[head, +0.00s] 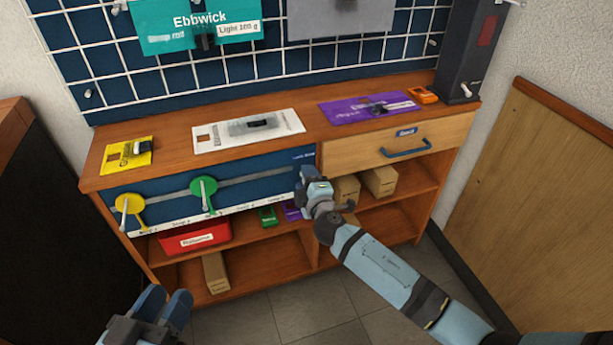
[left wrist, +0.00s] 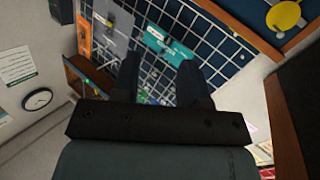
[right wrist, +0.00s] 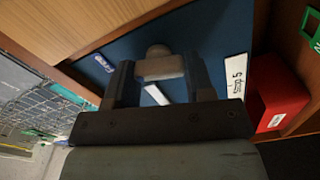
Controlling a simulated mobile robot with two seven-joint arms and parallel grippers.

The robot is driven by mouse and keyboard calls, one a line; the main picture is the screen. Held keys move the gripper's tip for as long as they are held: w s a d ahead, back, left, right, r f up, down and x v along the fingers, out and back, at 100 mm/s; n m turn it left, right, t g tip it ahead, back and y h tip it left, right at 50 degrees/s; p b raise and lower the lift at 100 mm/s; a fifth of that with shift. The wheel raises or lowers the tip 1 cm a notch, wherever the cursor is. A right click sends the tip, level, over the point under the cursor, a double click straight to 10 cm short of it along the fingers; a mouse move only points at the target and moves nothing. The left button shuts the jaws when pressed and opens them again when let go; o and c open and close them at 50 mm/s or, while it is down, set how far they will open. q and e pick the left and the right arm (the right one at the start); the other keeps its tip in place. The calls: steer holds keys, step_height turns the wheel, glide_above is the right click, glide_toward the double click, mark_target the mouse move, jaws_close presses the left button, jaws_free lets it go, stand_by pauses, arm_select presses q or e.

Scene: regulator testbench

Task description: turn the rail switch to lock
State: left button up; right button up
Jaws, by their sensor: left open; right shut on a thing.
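A blue panel (head: 250,185) on the cabinet front carries a grey rail (head: 165,195). A yellow disc (head: 130,204) and a green disc (head: 203,195) with pale handles sit along it. My right gripper (head: 313,186) is at the panel's right end and covers what is there. In the right wrist view it is shut on a pale grey rounded handle (right wrist: 160,66) in front of the blue panel, near a white label (right wrist: 236,76) reading "Stop 5". I cannot tell the handle's setting. My left gripper (head: 165,300) is open and empty, away from the cabinet.
A yellow card (head: 112,164), a white card (head: 212,144) and a purple card (head: 345,111) lie on the cabinet top. A drawer (head: 365,147) has a blue handle. The shelves hold a red bin (head: 190,240) and several cartons (head: 380,181). Floor in front is clear.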

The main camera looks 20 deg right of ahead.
steer(key=n+p, duration=0.2)
steer(key=n, duration=0.3)
steer(key=shift+n, duration=0.3)
steer(key=n+p, duration=0.1)
steer(key=n, duration=0.2)
steer(key=shift+d, duration=0.1)
arm_select(q)
step_height(320, 180, up, 7)
steer(key=t+p, duration=0.1)
steer(key=t, duration=0.2)
steer(key=shift+s+a+n+p, duration=0.15)
steer(key=shift+a+n+p, duration=0.15)
steer(key=shift+p, duration=0.05)
arm_select(e)
steer(key=shift+w+f+n, duration=0.1)
steer(key=shift+n, duration=1.7)
arm_select(q)
steer(key=shift+r, duration=0.1)
arm_select(e)
steer(key=o, duration=0.9)
